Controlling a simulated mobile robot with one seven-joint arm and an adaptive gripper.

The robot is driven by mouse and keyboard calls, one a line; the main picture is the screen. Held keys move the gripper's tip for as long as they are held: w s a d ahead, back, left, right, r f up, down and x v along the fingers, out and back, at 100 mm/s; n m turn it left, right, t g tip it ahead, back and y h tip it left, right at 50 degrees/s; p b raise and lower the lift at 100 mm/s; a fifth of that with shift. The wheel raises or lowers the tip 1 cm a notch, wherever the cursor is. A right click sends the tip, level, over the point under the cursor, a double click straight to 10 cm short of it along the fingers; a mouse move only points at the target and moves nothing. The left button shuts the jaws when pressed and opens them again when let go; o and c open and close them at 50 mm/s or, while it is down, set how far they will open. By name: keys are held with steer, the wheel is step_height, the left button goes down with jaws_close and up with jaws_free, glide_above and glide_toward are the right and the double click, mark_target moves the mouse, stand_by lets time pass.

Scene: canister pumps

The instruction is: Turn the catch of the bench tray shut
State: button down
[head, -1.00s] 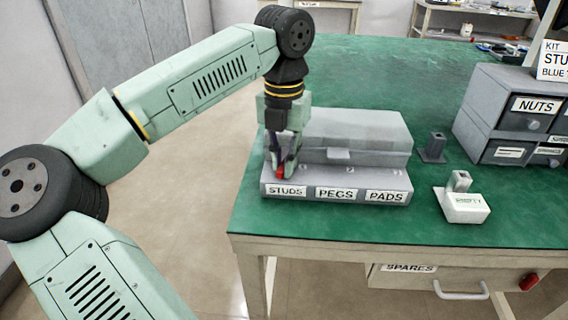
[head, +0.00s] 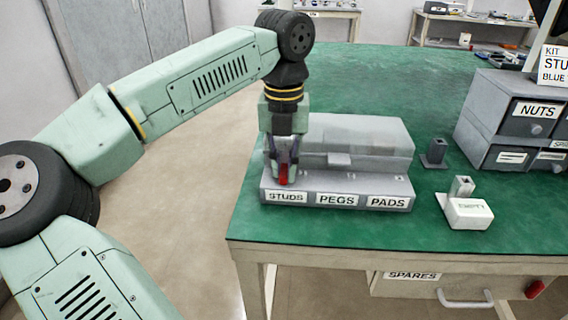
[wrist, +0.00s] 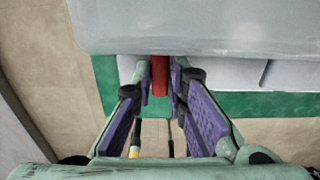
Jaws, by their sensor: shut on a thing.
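The bench tray (head: 338,199) is a grey box with a closed-looking lid (head: 360,133) on the green bench, labelled STUDS, PEGS and PADS along its front. Its red catch (head: 284,174) is at the left front, above the STUDS label; it also shows in the wrist view (wrist: 159,76). My gripper (head: 285,180) points down at the tray's left front, its purple-padded fingers shut on the red catch, one on each side. The fingers hide part of the catch in the head view.
Right of the tray stand a small dark post block (head: 434,152) and a white block (head: 468,213) with a grey post. Grey drawers (head: 515,118) marked NUTS are farther right. A SPARES drawer (head: 440,287) is under the bench. The bench front left edge is close to the tray.

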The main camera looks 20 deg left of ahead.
steer(key=c, duration=1.9)
jaws_free()
